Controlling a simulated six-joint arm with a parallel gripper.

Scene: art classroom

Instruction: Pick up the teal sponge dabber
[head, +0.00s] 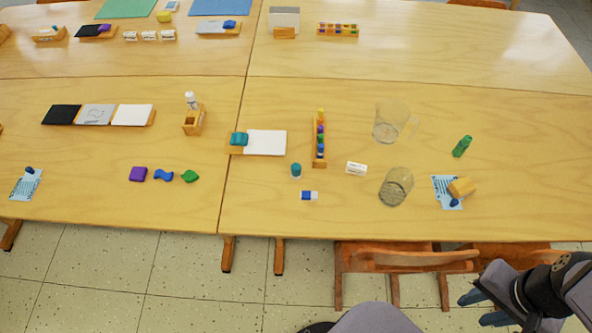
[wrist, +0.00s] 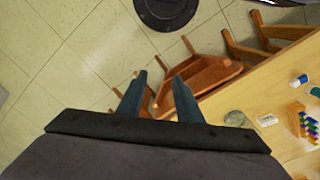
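The likely teal sponge dabber (head: 296,170) stands on the near table right of centre, a small piece with a teal top and pale base. It also seems to show at the right edge of the wrist view (wrist: 315,91). Another teal piece (head: 239,139) lies on a wooden holder beside a white sheet. My gripper (head: 483,307) is at the lower right of the head view, off the table's front edge and well apart from the dabber. In the wrist view my gripper (wrist: 158,97) has its two fingers spread with nothing between them.
A blue-and-white block (head: 309,195) lies just in front of the dabber. A rack of coloured pieces (head: 319,142), a white block (head: 356,168) and two clear vessels (head: 392,122) (head: 396,187) stand to its right. Wooden chairs (head: 415,260) are at the table's front edge, near my gripper.

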